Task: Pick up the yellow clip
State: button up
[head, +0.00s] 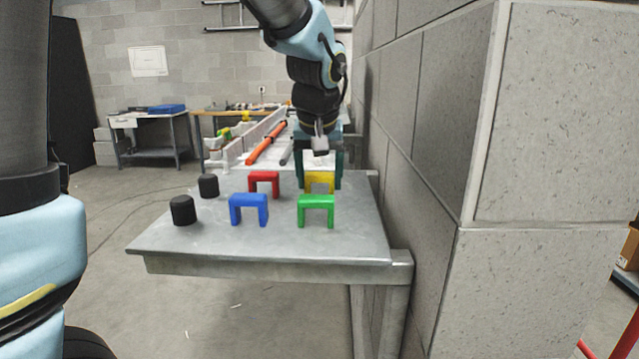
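The yellow clip (320,178) is an upright arch on the grey metal table, at the back right of a group of clips. The green clip in front hides its lower part. My gripper (320,172) comes down from above over the yellow clip. Its dark teal fingers are spread apart, one on the left and one on the right of the clip. I cannot tell whether they touch it. The clip shows no clear lift off the table.
A green clip (316,200), a blue clip (248,199) and a red clip (264,176) stand close by on the table (200,243). Two black cylinders (182,211) (208,186) stand at left. A block wall (425,110) borders the table's right side.

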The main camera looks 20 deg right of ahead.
jog(key=c, duration=0.8)
